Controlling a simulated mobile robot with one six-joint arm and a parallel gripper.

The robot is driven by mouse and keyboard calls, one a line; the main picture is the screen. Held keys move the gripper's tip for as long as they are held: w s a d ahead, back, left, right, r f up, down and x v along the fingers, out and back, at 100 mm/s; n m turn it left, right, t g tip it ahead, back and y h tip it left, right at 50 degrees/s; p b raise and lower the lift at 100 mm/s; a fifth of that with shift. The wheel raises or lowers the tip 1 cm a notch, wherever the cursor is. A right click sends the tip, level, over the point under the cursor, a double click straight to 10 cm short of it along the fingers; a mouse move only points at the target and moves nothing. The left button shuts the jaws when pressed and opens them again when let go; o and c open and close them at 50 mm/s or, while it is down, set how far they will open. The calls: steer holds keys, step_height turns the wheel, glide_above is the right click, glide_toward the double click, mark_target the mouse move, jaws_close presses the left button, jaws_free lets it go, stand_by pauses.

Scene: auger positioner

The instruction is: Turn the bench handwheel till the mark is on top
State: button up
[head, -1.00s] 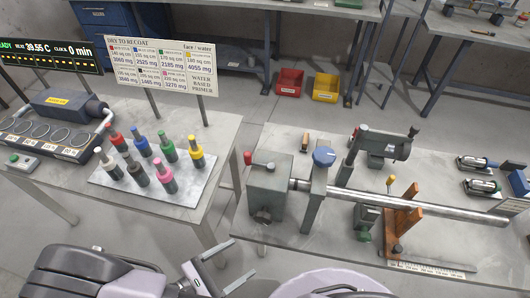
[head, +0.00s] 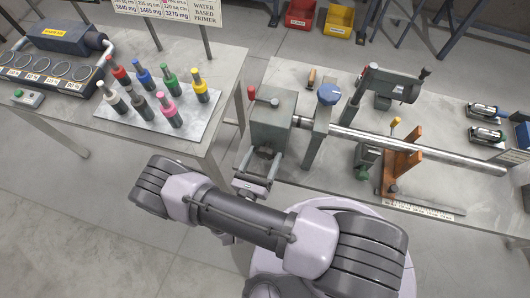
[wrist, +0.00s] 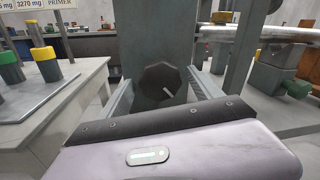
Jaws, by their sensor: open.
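The bench handwheel is a dark, many-sided knob (wrist: 160,84) on the front face of a grey housing (head: 270,120). A short pale mark shows on its face, right of centre and slanting toward the lower right, not on top. My gripper (head: 261,164) is open in front of the housing. In the wrist view its two fingers (wrist: 164,92) reach forward on the left and right of the handwheel, with gaps visible on both sides. I cannot tell how far the fingertips extend past the knob. In the head view the handwheel is mostly hidden between the fingers.
A red-knobbed lever (head: 252,92) stands beside the housing. An orange bracket (head: 402,165) stands on the bench. Several paint bottles stand on the left table (head: 222,75).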

steer(key=shift+w+d, duration=0.35)
steer(key=shift+w, duration=0.3)
steer(key=c, duration=1.3)
steer(key=shift+c, duration=0.2)
